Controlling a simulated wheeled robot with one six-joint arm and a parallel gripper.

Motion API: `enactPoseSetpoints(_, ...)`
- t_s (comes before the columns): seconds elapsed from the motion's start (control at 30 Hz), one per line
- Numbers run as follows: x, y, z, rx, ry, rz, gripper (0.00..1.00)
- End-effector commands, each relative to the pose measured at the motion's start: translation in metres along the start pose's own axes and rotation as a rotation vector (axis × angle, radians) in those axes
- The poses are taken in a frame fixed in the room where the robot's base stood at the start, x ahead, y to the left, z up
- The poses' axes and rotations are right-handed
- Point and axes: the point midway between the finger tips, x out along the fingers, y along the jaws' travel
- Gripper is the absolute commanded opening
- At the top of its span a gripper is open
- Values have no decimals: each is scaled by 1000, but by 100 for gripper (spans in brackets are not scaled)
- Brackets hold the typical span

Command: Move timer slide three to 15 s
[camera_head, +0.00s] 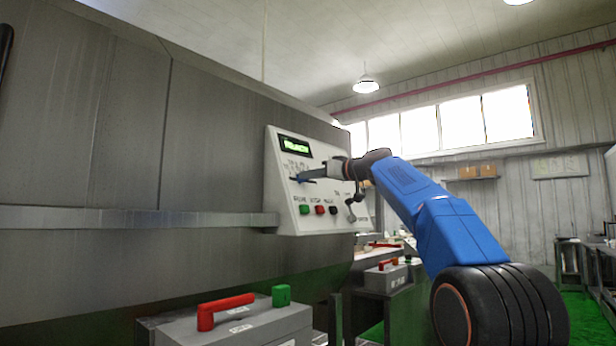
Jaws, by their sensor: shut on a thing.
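A white control panel (285,218) is fixed to the side of the large grey drum housing, with a lit green display (296,146) at its top. The timer slides (296,166) show as small dark marks below the display; they are too small to tell apart or to read their settings. My gripper (302,179) is at the panel's face, reaching in from the right, with its dark fingers at the slide area. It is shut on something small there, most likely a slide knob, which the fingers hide.
Green (304,209), red (320,210) and dark buttons sit low on the panel, with a dark lever (352,208) to their right. A grey ledge (130,218) runs left of the panel. A grey box (240,325) with a red handle stands below.

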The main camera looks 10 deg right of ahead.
Motion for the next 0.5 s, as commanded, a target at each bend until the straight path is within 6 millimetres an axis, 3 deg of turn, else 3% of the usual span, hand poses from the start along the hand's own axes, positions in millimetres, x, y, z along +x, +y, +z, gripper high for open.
enactPoseSetpoints(0.03, 0, 0, 0, 0, 1, 0, 0)
enactPoseSetpoints(0.07, 0, 0, 0, 0, 1, 0, 14)
enactPoseSetpoints(0.13, 0, 0, 0, 0, 1, 0, 31)
enactPoseSetpoints(0.5, -3, 0, 0, 0, 0, 0, 31)
